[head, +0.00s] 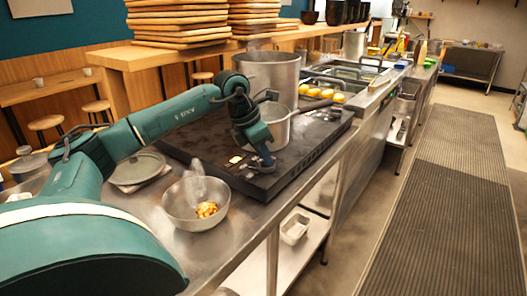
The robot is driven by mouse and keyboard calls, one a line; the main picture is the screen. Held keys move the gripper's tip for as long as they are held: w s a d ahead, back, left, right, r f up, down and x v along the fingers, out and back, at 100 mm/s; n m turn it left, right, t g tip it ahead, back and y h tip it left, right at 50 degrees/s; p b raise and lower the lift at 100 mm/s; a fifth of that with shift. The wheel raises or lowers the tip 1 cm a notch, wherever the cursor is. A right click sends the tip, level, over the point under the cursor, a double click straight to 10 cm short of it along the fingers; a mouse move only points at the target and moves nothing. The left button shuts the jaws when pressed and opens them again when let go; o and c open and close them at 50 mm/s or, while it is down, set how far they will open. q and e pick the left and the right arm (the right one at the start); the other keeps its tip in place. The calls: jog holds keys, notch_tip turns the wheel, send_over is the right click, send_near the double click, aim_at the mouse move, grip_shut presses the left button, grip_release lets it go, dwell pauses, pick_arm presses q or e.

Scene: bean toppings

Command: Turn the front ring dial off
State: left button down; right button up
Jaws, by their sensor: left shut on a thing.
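The black cooktop (195,150) sits on the steel counter, with a control area along its near edge. My left gripper (263,164) points down at that near edge. It is shut on a small dial there, which its fingers mostly hide. I cannot tell which way the dial is turned. A steel saucepan (277,128) stands on the cooktop just behind the gripper. A larger steel pot (268,72) stands behind the saucepan. My right gripper is not in view.
A steel bowl (180,213) with steaming beans (206,210) stands in front of the cooktop. A lid (137,168) lies to its left. Trays with yellow food (310,91) are beyond the cooktop. The floor mat (440,190) on the right is clear.

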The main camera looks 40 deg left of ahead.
pick_arm(q)
jog(key=shift+n, duration=0.6)
jog(key=c, duration=1.4)
grip_release()
jog(key=p+v, duration=0.1)
jog(key=v, duration=1.2)
jog(key=shift+d, duration=0.3)
jog(key=shift+s, duration=0.15)
